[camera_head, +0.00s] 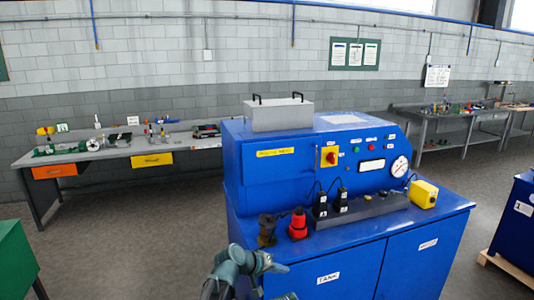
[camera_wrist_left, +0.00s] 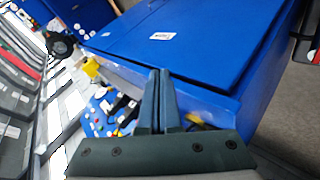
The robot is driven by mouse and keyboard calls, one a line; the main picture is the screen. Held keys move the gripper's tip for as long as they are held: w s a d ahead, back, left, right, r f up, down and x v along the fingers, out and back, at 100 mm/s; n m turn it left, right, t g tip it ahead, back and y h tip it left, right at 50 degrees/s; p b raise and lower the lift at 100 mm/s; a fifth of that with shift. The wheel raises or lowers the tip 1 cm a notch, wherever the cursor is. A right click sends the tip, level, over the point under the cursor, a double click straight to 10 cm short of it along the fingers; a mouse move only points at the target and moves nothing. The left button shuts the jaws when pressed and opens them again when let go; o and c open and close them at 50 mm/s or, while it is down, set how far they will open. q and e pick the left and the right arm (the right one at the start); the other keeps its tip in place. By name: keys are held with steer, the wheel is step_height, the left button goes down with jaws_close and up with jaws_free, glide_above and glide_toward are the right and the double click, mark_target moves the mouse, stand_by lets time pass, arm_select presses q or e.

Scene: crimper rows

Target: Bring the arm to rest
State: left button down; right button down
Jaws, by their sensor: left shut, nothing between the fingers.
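My left arm comes in at the bottom of the head view, and its grey-green left gripper (camera_head: 272,266) is in front of the blue machine's lower front. In the left wrist view the two fingers of the left gripper (camera_wrist_left: 159,74) lie against each other, shut, with nothing between them. The blue machine (camera_head: 335,245) fills the middle of the head view and also shows tilted behind the fingers in the wrist view (camera_wrist_left: 205,50). My right gripper is in neither view.
On the machine's ledge stand a dark fitting (camera_head: 267,230), a red fitting (camera_head: 298,224), two black plugs and a yellow box (camera_head: 423,194). A green cabinet (camera_head: 14,258) is at the left edge and another blue unit (camera_head: 517,228) at the right. Workbenches line the wall.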

arm_select(q)
steer(key=s+a+f+m+g+y, duration=0.1)
steer(key=s+a+f+g+y, duration=0.25)
steer(key=s+a, duration=0.7)
steer(key=s+a+f+g+y, duration=0.2)
steer(key=s+a+f+y, duration=0.3)
steer(key=s+a, duration=0.55)
steer(key=s+d+m+y, duration=0.1)
steer(key=s+d+m, duration=0.3)
steer(key=d, duration=0.6)
steer(key=shift+s+d+g, duration=0.2)
steer(key=shift+s+g, duration=0.15)
steer(key=shift+s, duration=0.2)
steer(key=shift+r, duration=0.1)
